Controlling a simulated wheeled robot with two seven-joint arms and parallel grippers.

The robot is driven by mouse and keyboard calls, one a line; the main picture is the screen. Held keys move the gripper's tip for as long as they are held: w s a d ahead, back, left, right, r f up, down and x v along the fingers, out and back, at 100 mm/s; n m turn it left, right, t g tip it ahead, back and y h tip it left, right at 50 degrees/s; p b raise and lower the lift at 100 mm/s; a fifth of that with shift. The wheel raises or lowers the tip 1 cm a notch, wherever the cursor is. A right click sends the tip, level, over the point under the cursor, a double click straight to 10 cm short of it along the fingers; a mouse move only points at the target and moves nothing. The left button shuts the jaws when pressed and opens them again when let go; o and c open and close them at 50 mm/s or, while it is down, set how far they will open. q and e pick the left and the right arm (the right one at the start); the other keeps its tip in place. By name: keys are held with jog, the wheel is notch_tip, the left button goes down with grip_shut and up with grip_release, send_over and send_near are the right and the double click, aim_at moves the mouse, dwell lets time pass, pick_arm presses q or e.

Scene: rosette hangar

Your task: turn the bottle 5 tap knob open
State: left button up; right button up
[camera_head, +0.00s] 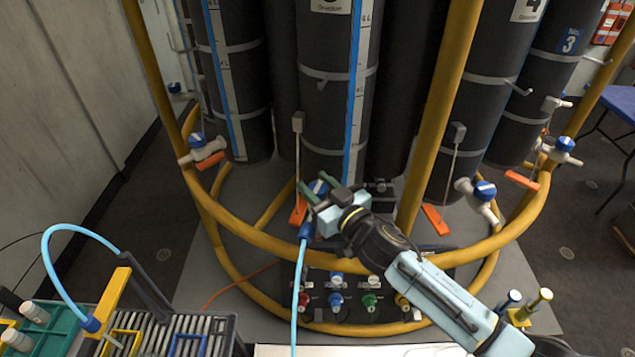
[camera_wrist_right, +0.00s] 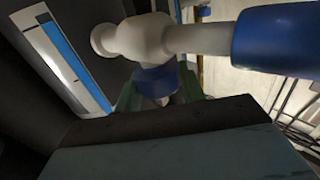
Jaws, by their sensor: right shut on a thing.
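The middle dark bottle (camera_head: 325,110) stands in the yellow ring frame, with a label cut off at the top edge. Its tap has a blue knob (camera_head: 318,187), mostly covered by my right gripper (camera_head: 319,191) in the head view. In the right wrist view, the white tap body (camera_wrist_right: 140,37) shows above the blue knob (camera_wrist_right: 158,80). The green fingers stand on both sides of the knob, shut on it. A blue hose connector (camera_wrist_right: 275,42) is joined to the tap's stem; it hangs below the tap in the head view (camera_head: 306,232). My left gripper is not in view.
Neighbouring bottles have blue-knobbed taps at the left (camera_head: 197,141) and right (camera_head: 485,190). The yellow ring rail (camera_head: 455,256) runs below my right arm. A pale blue hose (camera_head: 298,290) hangs down. Several coloured valves (camera_head: 336,300) sit low in front. A roller rack (camera_head: 190,325) stands lower left.

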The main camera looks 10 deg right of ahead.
dwell(0.4)
jog(key=o, duration=1)
jog(key=b+v, duration=0.1)
jog(key=v, duration=1.2)
jog(key=shift+s+d, duration=0.1)
jog(key=shift+d, duration=0.05)
